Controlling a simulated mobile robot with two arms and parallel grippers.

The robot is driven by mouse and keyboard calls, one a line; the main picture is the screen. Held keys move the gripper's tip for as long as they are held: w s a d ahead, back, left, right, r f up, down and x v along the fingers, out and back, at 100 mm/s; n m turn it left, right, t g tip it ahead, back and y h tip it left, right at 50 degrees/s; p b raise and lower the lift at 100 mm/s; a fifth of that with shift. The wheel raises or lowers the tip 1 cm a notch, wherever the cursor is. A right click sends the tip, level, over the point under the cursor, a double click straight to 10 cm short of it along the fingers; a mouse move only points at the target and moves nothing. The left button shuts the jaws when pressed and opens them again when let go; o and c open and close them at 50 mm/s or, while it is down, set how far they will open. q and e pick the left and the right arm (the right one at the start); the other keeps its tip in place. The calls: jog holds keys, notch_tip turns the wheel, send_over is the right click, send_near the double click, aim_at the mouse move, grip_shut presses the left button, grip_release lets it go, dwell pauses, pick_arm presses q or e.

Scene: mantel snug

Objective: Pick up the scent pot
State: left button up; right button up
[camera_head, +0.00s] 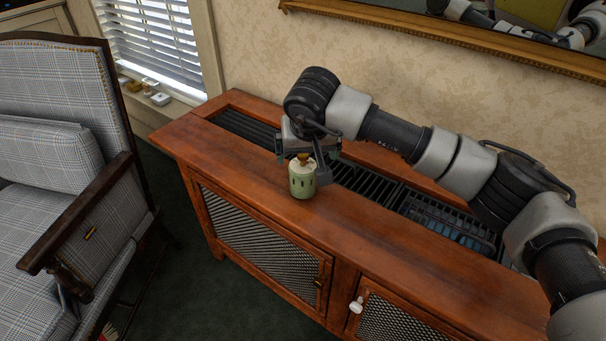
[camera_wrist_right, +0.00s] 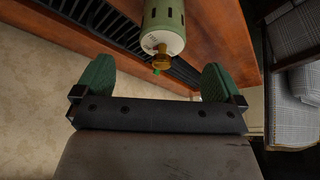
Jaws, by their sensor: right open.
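The scent pot (camera_head: 302,180) is a small pale green jar with slots in its side and a brass-coloured knob on top. It stands upright on the wooden cabinet (camera_head: 255,180), near the slatted opening. My right gripper (camera_head: 308,165) is open just above and behind it in the head view, overlapping its top. In the right wrist view the scent pot (camera_wrist_right: 164,28) lies ahead, with its knob pointing toward the space between the open green-padded fingers of the gripper (camera_wrist_right: 158,82). The fingers do not touch its body there. My left gripper is not in view.
A plaid armchair (camera_head: 75,150) stands left of the cabinet. The wall and a gilt-framed mirror (camera_head: 450,30) are behind it. Small items (camera_head: 150,86) lie on the windowsill. The cabinet top is clear to the left and right of the pot.

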aim_at(303, 165)
jog(key=shift+x, duration=1.05)
jog(key=x, duration=0.4)
jog(key=shift+a+f, duration=0.15)
jog(key=shift+a, duration=0.15)
jog(key=shift+w+f, duration=0.2)
jog(key=shift+f, duration=0.1)
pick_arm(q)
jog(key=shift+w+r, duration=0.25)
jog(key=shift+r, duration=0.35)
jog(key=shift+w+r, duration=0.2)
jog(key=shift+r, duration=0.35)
pick_arm(e)
jog(key=c, duration=0.9)
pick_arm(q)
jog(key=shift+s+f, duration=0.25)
pick_arm(e)
jog(key=shift+c, duration=1)
